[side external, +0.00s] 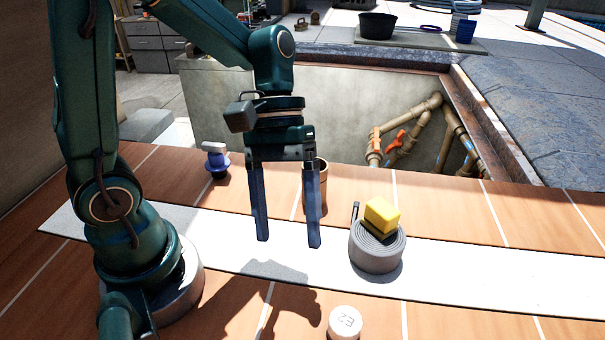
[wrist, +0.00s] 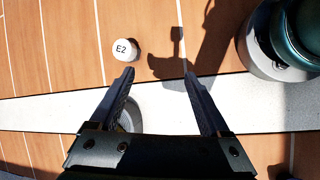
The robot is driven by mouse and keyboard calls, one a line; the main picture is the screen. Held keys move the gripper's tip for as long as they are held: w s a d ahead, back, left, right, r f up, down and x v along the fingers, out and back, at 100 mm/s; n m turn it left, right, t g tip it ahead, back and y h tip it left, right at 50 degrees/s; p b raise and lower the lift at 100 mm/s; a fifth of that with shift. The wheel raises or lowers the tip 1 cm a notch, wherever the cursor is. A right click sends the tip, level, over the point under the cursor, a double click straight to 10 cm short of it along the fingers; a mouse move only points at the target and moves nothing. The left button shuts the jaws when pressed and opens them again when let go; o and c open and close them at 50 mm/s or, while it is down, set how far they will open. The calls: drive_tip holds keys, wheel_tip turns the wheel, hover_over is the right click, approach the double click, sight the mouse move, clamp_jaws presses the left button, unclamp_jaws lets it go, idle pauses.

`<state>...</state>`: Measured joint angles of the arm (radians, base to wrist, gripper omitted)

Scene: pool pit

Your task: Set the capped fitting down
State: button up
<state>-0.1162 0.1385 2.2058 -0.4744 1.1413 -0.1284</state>
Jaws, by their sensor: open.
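My gripper (side external: 288,243) is open, with nothing between its fingers, and hangs above the white strip; it also shows in the wrist view (wrist: 158,74). A round white piece marked E2 (side external: 345,322) stands on the brown deck at the front; in the wrist view (wrist: 125,50) it lies beyond the left fingertip, apart from it. A blue fitting with a white top (side external: 216,160) stands upright on the deck behind and left of my gripper. I cannot tell which of these two is the capped fitting.
A grey coil (side external: 376,254) with a yellow sponge (side external: 382,214) on it sits on the white strip (side external: 480,285) to the right. A brown cup (side external: 316,172) stands behind the right finger, partly hidden. The pit with pipes (side external: 405,130) opens behind the deck.

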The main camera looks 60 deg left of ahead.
drive_tip(key=s+a+r+m+t+y, duration=0.2)
drive_tip(key=a+r+m+t+y, duration=0.3)
drive_tip(key=t, duration=0.3)
drive_tip(key=shift+a+m, duration=0.5)
drive_tip(key=shift+a, duration=0.25)
drive_tip(key=shift+r, duration=0.1)
idle(0.4)
